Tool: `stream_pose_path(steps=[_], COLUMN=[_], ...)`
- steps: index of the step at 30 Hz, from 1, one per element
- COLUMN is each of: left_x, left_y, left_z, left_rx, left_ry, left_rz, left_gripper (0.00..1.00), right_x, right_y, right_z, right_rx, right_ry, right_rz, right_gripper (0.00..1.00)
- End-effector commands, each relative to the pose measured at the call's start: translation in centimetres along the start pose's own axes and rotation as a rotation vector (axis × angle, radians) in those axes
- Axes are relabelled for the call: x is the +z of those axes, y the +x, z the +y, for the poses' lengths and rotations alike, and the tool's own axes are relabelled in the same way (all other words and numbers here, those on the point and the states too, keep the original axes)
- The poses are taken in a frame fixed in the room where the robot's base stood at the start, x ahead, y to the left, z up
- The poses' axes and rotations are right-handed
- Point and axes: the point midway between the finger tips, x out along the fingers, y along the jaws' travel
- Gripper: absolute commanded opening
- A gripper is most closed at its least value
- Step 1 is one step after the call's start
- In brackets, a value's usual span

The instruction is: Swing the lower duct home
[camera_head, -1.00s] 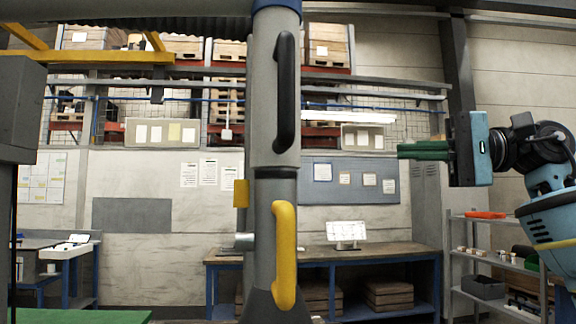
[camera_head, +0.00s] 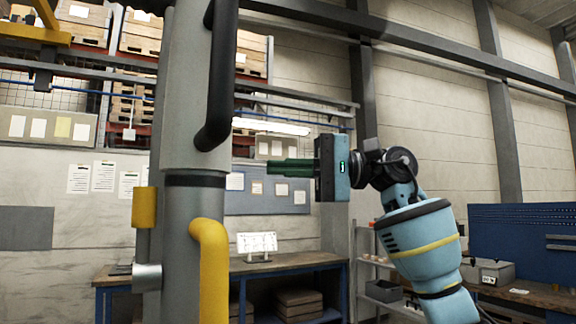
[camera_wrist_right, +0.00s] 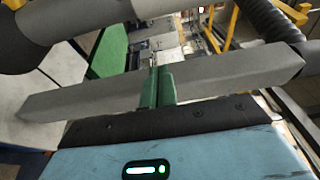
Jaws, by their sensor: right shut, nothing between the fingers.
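A large grey upright duct fills the left middle of the head view. A dark band parts its upper section (camera_head: 185,100) from its lower section (camera_head: 183,245). A black handle (camera_head: 218,85) is on the upper section and a yellow handle (camera_head: 211,275) on the lower. My right gripper (camera_head: 250,167), with green fingers, is shut and empty. It points left, just right of the duct in the picture, at a height between the handles; its depth from the duct is unclear. In the right wrist view its fingers (camera_wrist_right: 157,85) are together before a grey bar. My left gripper is not in view.
A smaller yellow block (camera_head: 146,207) is on a thin grey post left of the duct. A workbench (camera_head: 290,262) with a white panel (camera_head: 257,243) stands behind. A blue pegboard (camera_head: 520,245) is at the right. A black ribbed hose (camera_wrist_right: 257,20) shows in the right wrist view.

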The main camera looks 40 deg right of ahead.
Motion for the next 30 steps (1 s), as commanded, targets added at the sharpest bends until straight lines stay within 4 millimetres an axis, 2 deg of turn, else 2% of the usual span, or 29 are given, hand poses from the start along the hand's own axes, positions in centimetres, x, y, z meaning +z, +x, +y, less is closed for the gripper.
stream_pose_path(steps=[11,15,20,30], left_x=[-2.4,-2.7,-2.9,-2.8], left_y=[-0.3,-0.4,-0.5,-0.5], left_z=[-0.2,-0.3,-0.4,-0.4], left_rx=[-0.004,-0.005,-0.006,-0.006], left_ry=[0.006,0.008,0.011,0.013], left_rz=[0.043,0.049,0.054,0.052], left_gripper=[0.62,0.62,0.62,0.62], right_x=[0.3,2.1,3.4,3.9], right_y=[7.1,7.2,7.6,7.8], right_z=[-0.3,-0.2,-0.1,0.0], right_rx=[-0.001,-0.001,-0.001,0.0], right_ry=[-0.003,-0.005,-0.003,0.0], right_rz=[-0.003,0.0,0.001,0.001], right_gripper=[0.0,0.0,0.0,0.0])
